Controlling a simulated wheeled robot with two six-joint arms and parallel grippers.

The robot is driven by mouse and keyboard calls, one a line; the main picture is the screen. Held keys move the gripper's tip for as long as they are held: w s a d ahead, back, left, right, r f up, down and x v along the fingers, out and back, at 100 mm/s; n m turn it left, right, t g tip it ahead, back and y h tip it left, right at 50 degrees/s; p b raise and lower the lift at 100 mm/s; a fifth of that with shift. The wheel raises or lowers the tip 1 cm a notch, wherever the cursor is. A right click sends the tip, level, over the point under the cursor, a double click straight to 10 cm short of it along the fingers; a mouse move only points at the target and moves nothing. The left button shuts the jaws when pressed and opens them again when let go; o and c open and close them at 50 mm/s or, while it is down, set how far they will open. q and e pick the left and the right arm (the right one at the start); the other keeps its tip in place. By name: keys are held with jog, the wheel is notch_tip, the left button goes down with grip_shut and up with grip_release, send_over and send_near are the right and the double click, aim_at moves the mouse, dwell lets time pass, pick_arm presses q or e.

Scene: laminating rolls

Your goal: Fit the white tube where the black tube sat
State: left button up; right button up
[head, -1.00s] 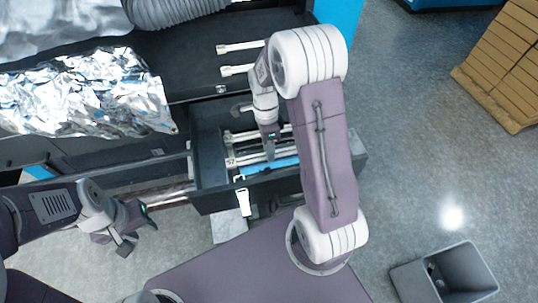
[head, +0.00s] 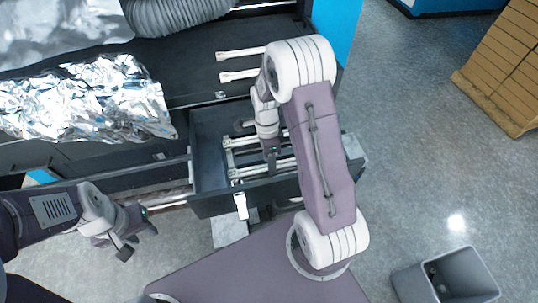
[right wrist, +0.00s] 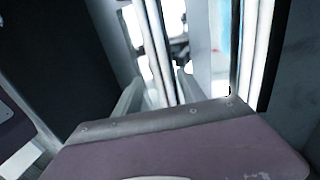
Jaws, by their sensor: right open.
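The open dark drawer (head: 215,206) holds a frame of pale bars (head: 237,140). My right gripper (head: 272,168) reaches down into the drawer, over the frame. In the right wrist view its two fingers (right wrist: 160,88) are apart, with pale upright strips beyond them; I cannot tell whether one is the white tube. My left gripper (head: 137,243) hangs empty in front of the machine, left of the drawer, its fingers apart. I cannot make out a black tube or a white tube for certain. My right arm hides part of the drawer.
Two white bars (head: 240,52) stick out over the black machine top. Crumpled foil (head: 90,100) lies at left, below a grey ribbed hose (head: 175,14). A grey bin (head: 465,275) stands on the floor at lower right, and slatted brown boxes (head: 505,70) at upper right.

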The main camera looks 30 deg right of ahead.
notch_tip(320, 180, up, 11)
jog(key=w+b, duration=0.2)
jog(key=shift+d+r, duration=0.15)
jog(key=shift+d, duration=0.05)
jog(key=shift+w, duration=0.1)
